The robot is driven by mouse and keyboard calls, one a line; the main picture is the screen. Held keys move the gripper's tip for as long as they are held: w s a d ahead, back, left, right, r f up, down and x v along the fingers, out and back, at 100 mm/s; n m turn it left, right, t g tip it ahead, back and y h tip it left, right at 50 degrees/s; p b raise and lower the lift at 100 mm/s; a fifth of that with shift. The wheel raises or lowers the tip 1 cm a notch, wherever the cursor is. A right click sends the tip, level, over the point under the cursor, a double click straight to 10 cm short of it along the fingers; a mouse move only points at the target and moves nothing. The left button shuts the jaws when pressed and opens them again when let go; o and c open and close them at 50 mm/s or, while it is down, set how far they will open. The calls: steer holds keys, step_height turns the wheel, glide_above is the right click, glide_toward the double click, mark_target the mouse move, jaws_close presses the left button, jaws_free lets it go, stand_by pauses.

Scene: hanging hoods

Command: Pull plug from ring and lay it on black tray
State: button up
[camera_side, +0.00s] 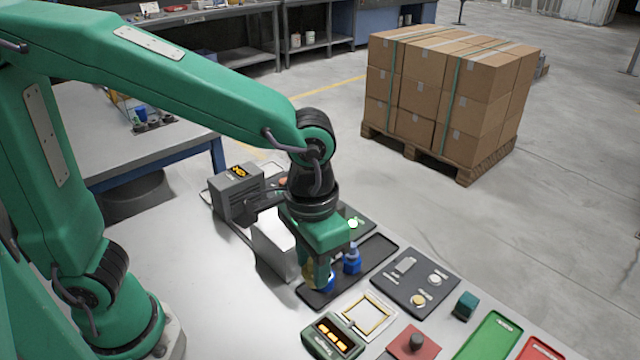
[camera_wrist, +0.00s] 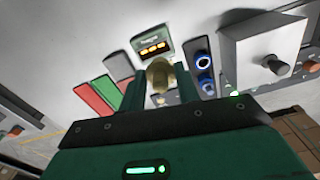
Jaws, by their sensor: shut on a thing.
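My gripper (camera_side: 318,278) points down over the table, its fingers shut on a tan, brass-coloured plug (camera_wrist: 160,75), which shows between them in the wrist view. In the side view the fingers mostly hide the plug. A long black tray (camera_side: 378,250) lies just behind and beside the fingers. Two blue pieces (camera_side: 352,260) are on or over it, one partly behind the fingers; in the wrist view they look round with dark centres (camera_wrist: 205,82). I cannot tell which piece is the ring, or whether the plug touches one.
A dark board with metal parts (camera_side: 409,291), a gold-edged frame (camera_side: 385,322) and a green display box (camera_side: 327,341) lie to the right and front. A red tray (camera_wrist: 90,102) and a green tray (camera_wrist: 108,89) are nearby. A grey box (camera_side: 238,193) stands behind left.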

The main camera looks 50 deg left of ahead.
steer(key=shift+r, duration=0.25)
steer(key=shift+r, duration=0.35)
steer(key=shift+r, duration=0.2)
steer(key=shift+w+d+f+n, duration=0.15)
steer(key=shift+w+n, duration=0.15)
steer(key=shift+w, duration=0.2)
steer(key=w+f+n, duration=0.3)
steer(key=w+n, duration=0.1)
steer(key=w, duration=0.4)
steer(key=w+f+n, duration=0.3)
steer(key=w+n, duration=0.1)
steer(key=w, duration=0.4)
steer(key=shift+w+d+f+n, duration=0.3)
steer(key=shift+w, duration=0.05)
